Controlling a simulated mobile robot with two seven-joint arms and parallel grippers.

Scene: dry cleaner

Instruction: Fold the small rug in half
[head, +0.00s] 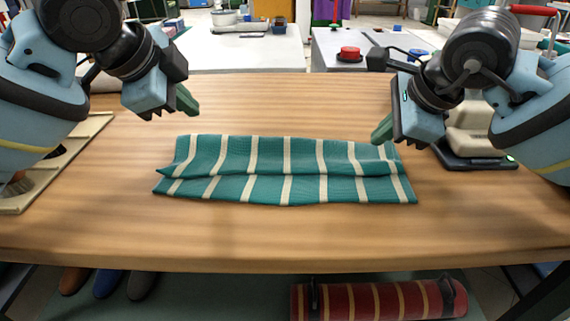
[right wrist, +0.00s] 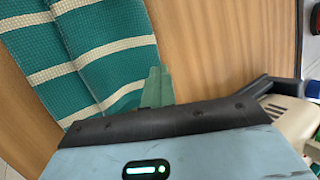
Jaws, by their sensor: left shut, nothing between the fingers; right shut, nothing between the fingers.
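The small rug (head: 290,188) is teal with cream stripes and lies on the wooden table in front of me. It is folded over on itself, with the upper layer's edge running left to right and a strip of the lower layer showing along the near side. My left gripper (head: 187,108) is shut and empty above the table, beyond the rug's far left corner. In the right wrist view the right fingers (right wrist: 159,84) show beside the rug (right wrist: 85,50).
The wooden table (head: 300,235) is clear in front of and behind the rug. A beige device (head: 470,140) stands at the right, and a pale board (head: 62,160) lies at the left. A rolled red striped rug (head: 380,300) lies below the table's front edge.

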